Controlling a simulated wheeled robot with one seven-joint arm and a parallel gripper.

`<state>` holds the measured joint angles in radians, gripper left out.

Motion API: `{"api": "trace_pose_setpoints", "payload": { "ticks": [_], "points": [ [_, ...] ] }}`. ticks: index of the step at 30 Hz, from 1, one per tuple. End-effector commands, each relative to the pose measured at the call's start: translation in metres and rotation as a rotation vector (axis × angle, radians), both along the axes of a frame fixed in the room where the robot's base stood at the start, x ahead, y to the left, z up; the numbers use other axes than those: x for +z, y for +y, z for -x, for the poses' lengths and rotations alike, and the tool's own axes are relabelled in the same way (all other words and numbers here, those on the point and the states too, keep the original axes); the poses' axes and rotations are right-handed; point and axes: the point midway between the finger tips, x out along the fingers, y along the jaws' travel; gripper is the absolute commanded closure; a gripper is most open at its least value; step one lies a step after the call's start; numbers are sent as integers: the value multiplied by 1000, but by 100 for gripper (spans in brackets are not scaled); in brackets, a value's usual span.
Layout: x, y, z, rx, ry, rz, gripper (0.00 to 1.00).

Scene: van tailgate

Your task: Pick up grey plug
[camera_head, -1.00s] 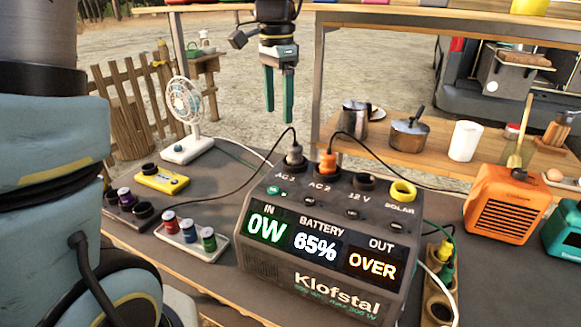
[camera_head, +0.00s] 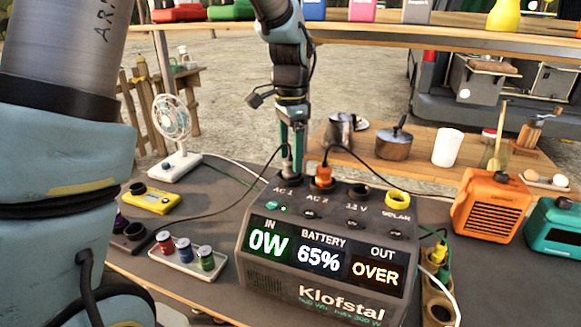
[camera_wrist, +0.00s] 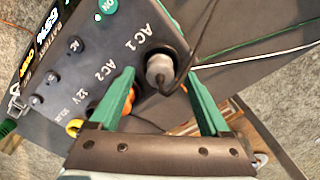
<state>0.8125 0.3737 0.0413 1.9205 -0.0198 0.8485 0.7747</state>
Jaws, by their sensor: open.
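The grey plug (camera_head: 287,168) stands in the AC 1 socket on top of the dark power station (camera_head: 262,277), with a black cable running from it. In the wrist view the grey plug (camera_wrist: 160,72) lies between my two green fingers, with a gap on each side. My gripper (camera_head: 292,150) is open and points down over the plug from behind; its fingertips are close to the plug's height. The fingers (camera_wrist: 158,82) also show in the wrist view.
An orange plug (camera_head: 322,174) stands in AC 2 just to the right. A yellow ring (camera_head: 397,198) sits at the solar port. A white fan (camera_head: 172,130) stands left, an orange heater (camera_head: 491,207) right. A shelf edge (camera_head: 400,38) crosses behind my arm.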

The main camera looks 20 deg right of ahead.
Motion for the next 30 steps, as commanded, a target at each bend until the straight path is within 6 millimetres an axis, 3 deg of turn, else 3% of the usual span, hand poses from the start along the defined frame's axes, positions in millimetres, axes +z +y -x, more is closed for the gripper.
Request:
{"api": "trace_pose_setpoints", "payload": {
  "ticks": [6, 13, 30],
  "points": [
    [-21, 0, 0, 0, 0, 0, 19],
    [-23, 0, 0, 0, -1, 1, 19],
    [-22, 0, 0, 0, -1, 1, 84]
  ]
}}
